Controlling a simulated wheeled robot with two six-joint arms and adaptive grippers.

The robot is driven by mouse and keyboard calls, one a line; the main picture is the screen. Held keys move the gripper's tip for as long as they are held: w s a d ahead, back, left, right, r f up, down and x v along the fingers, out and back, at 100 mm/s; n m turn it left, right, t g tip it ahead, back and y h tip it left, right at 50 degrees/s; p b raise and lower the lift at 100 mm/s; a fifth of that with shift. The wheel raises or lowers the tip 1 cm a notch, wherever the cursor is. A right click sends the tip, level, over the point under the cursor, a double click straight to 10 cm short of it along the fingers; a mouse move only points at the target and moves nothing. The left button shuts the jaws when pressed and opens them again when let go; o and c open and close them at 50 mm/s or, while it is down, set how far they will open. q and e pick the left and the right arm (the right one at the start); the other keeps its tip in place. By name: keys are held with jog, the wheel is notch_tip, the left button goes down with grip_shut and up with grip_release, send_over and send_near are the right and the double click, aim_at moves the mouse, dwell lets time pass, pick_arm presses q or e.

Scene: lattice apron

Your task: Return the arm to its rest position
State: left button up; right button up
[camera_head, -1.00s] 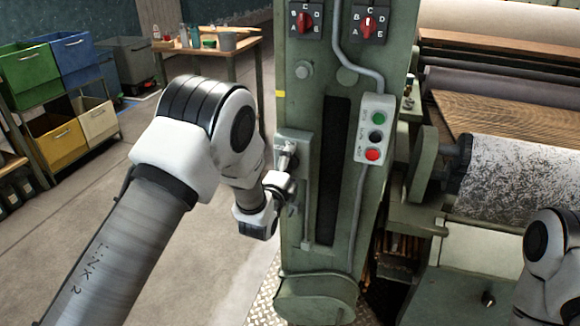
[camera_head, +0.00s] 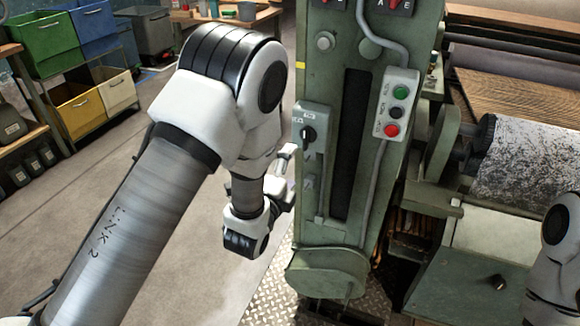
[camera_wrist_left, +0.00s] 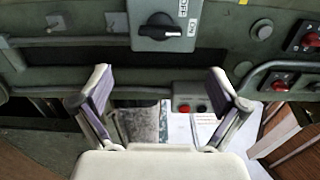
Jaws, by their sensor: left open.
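My left arm (camera_head: 150,215) reaches in from the left in the head view. Its gripper (camera_head: 288,165) shows small and partly hidden by the wrist, just left of the green machine column. In the left wrist view the gripper (camera_wrist_left: 160,88) is open, with nothing between its fingers. A black rotary switch (camera_wrist_left: 163,27) with OFF and ON labels lies beyond the fingertips, apart from them. The switch also shows on the column in the head view (camera_head: 308,135). Part of my right arm (camera_head: 560,250) shows at the right edge; its gripper is out of view.
The green column (camera_head: 345,240) stands close right of my left gripper. It carries a button box (camera_head: 398,105) with green, black and red buttons. A speckled roller (camera_head: 530,165) is at right. Bins (camera_head: 85,108) and a workbench (camera_head: 235,22) stand behind. The floor at left is clear.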

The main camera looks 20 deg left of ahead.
pick_arm(q)
jog(key=s+a+f+n+g+y+p, duration=0.1)
jog(key=s+a+f+n+g+p, duration=0.35)
jog(key=s+f+g+p, duration=0.65)
jog(key=s+f+n+g, duration=0.3)
jog(key=s+f+n, duration=0.2)
jog(key=s, duration=0.6)
jog(key=s+f+n+g+b, duration=0.1)
jog(key=s+f+n+g, duration=0.3)
jog(key=s+n, duration=0.5)
jog(key=s, duration=0.3)
jog(key=shift+s+f+h, duration=0.3)
jog(key=shift+f, duration=0.05)
jog(key=shift+n, duration=0.25)
